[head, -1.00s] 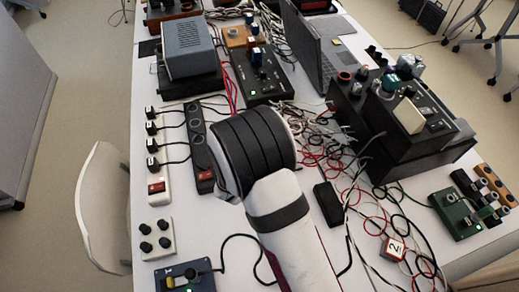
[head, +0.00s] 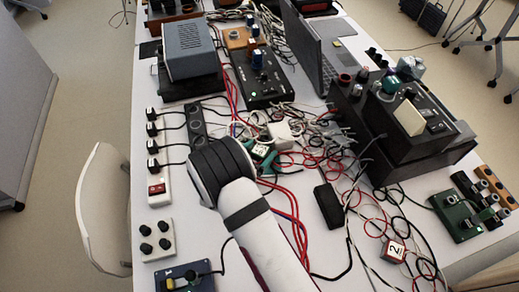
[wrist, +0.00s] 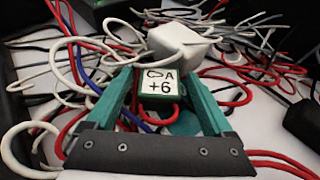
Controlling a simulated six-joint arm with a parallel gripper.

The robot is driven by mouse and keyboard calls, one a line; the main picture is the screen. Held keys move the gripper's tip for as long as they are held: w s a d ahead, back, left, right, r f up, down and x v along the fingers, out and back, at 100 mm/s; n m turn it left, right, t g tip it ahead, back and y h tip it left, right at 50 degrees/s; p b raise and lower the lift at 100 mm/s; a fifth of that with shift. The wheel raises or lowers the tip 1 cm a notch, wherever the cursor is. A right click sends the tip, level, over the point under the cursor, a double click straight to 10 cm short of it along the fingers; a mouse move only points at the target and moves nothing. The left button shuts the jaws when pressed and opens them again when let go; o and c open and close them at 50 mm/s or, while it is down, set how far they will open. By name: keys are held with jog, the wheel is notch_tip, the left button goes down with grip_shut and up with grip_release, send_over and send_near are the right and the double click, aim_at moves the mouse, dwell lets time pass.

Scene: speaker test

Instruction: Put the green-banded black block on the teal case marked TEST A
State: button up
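My gripper (wrist: 161,80) shows two teal fingers in the wrist view, spread apart and open. I cannot make out a teal case marked TEST A.
A white block (wrist: 178,42) stands just behind the labelled block. Loose red, white and blue cables surround my gripper. A black power strip (head: 197,125) lies left, a dark control box (head: 262,75) behind, and a laptop (head: 310,50) and tall equipment (head: 400,130) right.

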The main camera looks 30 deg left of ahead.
jog(key=v, duration=1.2)
jog(key=shift+r, duration=0.1)
jog(key=w+d+r+m+g+h, duration=0.2)
jog(key=d+r+m+g+h, duration=0.25)
jog(key=d+m, duration=0.6)
jog(key=w+d+r+m+g+h, duration=0.1)
jog(key=d+r+m+g+h, duration=0.4)
jog(key=d, duration=0.9)
jog(key=s+d+r+m+g+y, duration=0.2)
jog(key=s+d+m, duration=0.35)
jog(key=m, duration=0.25)
jog(key=s+d+r+m+g+y, duration=0.25)
jog(key=s+d+m, duration=0.25)
jog(key=s+m, duration=0.25)
jog(key=s+a+r+m+y, duration=0.1)
jog(key=s+a+m+y, duration=0.3)
jog(key=m, duration=0.6)
jog(key=s+y, duration=0.1)
jog(key=y, duration=0.1)
jog(key=shift+a+r+m+y, duration=0.2)
jog(key=shift+a+m+y, duration=0.1)
jog(key=shift+a+y, duration=0.1)
jog(key=shift+s, duration=0.15)
